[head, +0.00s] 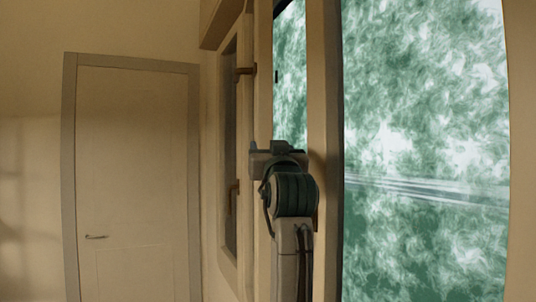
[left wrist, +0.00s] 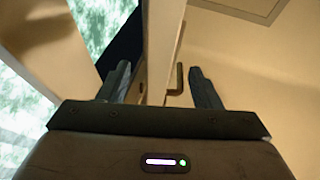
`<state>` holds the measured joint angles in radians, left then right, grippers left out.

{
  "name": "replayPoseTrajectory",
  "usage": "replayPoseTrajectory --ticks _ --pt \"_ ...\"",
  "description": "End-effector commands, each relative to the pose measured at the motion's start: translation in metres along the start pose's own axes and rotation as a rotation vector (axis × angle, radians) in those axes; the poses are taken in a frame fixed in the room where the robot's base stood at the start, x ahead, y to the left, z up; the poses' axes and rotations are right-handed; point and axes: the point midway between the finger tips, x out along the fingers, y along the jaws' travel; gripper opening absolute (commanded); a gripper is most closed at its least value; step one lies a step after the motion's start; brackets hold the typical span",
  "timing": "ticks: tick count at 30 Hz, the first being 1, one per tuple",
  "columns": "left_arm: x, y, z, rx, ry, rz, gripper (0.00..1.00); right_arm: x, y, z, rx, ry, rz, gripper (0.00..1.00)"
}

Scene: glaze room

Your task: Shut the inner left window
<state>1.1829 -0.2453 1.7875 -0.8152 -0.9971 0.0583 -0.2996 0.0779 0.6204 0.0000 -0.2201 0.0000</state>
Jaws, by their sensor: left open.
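The inner left window (head: 242,200) shows in the head view as a tan sash with a narrow dark pane, seen steeply from the side. It seems to stand open into the room, left of the bright opening. Two brown handles sit on it, an upper one (head: 245,71) and a lower one (head: 234,188). My left gripper (head: 276,147) is in front of the window frame, just right of the sash. In the left wrist view the gripper (left wrist: 160,72) is open, with a tan frame edge and a brown handle (left wrist: 176,78) showing between its fingers. Contact cannot be told. My right gripper is not in view.
A closed door (head: 137,180) with a lever handle stands in the wall at the left. A tan post (head: 323,100) separates the narrow bright opening from a large pane (head: 425,130) with green foliage behind it at the right.

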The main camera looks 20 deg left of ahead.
Motion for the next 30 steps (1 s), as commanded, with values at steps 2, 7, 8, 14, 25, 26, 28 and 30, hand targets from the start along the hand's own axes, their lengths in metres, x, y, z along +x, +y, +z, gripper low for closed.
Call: replayPoseTrajectory --ticks 2,7,8,14,25,26,28,30 --pt "-0.006 0.0 0.001 -0.001 -0.001 0.0 0.58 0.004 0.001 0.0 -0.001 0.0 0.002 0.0" --pt "-0.008 0.0 0.0 0.0 -0.001 0.0 0.58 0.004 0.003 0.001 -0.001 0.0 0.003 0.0" --pt "-0.008 0.0 0.0 0.0 -0.001 0.0 0.58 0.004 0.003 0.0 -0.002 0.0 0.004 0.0" --pt "-0.008 0.0 0.0 0.0 -0.001 0.0 0.39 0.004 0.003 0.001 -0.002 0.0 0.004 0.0" --pt "-0.012 0.0 0.057 0.016 -0.079 0.024 0.0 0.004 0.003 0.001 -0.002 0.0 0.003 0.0" --pt "-0.015 0.0 0.074 0.02 -0.103 0.032 0.0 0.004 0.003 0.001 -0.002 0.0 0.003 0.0" --pt "-0.022 -0.001 0.115 0.031 -0.162 0.052 0.0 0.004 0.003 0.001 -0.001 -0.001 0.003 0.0" --pt "-0.032 -0.003 0.153 0.04 -0.219 0.072 0.0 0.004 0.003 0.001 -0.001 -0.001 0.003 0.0"
